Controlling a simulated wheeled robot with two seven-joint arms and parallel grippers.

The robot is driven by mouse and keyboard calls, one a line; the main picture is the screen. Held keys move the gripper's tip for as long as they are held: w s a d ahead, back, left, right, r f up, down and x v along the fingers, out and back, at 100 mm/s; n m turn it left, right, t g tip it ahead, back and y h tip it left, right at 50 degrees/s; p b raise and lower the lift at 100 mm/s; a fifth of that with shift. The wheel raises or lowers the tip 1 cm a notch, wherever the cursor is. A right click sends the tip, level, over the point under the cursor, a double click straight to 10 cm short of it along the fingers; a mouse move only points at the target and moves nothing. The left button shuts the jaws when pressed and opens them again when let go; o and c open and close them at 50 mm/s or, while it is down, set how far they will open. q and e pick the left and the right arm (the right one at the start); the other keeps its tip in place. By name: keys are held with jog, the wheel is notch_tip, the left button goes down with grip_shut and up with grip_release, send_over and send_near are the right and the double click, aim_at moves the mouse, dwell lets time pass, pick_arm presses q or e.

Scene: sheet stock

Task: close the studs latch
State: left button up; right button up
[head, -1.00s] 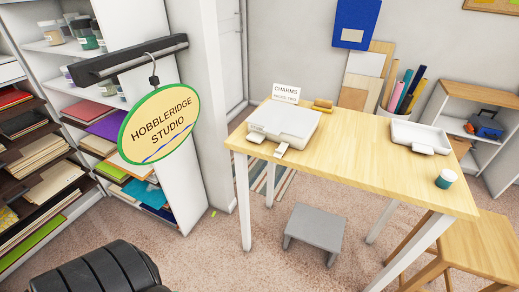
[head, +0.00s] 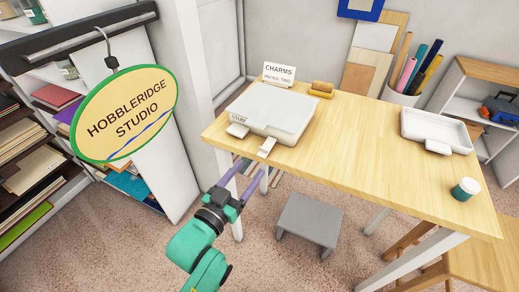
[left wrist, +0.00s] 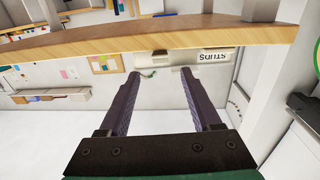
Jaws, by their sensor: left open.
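A white case (head: 275,108) with its lid down stands at the left end of the wooden table. Its front edge carries two white latch flaps that stick outward: the studs latch (head: 238,130), below a small STUDS label, and another flap (head: 267,147) to its right. In the left wrist view the STUDS label (left wrist: 213,57) shows upside down past the table edge. My left gripper (head: 254,168) is open and empty, in front of the table edge and below the case, apart from both flaps. My right gripper is not in view.
A CHARMS card (head: 279,74) stands behind the case beside a wooden block (head: 322,88). A white tray (head: 430,125) and a jar (head: 465,189) are at the table's right. The hanging sign (head: 125,115) is left of my arm. A grey stool (head: 309,222) stands below.

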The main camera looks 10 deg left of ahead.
aim_at(264, 151)
pick_arm(q)
jog(key=x, duration=0.8)
jog(key=shift+w+d+f, duration=0.1)
jog(key=shift+w+d, duration=0.05)
jog(key=shift+w, duration=0.15)
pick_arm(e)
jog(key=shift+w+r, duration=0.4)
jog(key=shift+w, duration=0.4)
pick_arm(q)
jog(key=shift+c, duration=0.3)
